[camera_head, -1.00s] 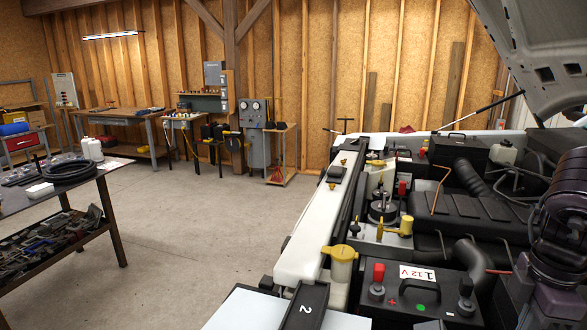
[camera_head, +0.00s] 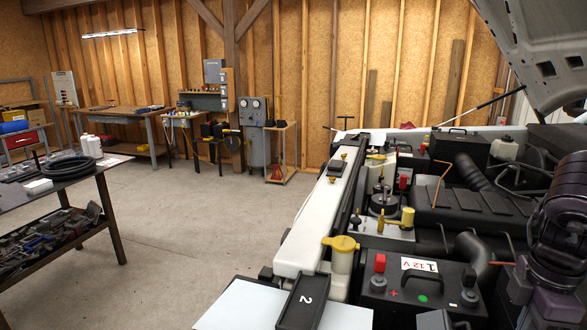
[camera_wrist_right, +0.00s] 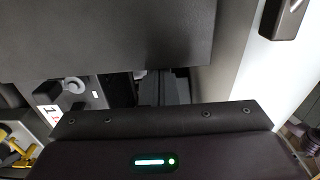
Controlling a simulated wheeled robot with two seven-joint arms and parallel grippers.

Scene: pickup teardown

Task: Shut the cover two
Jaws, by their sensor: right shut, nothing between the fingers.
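My right gripper (camera_wrist_right: 160,125) shows in the right wrist view as a dark body with a green light. It is shut and empty; its fingertips are not clearly seen. A large dark panel (camera_wrist_right: 110,40) fills the upper left of that view, and I cannot tell what it is. My left gripper is not in view.
The battery with the 12V label (camera_head: 419,265) and the yellow-capped reservoir (camera_head: 341,246) are close to the cover. The raised hood (camera_head: 545,50) hangs at the upper right. A tool bench (camera_head: 70,190) stands at the left, with clear floor (camera_head: 190,225) between.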

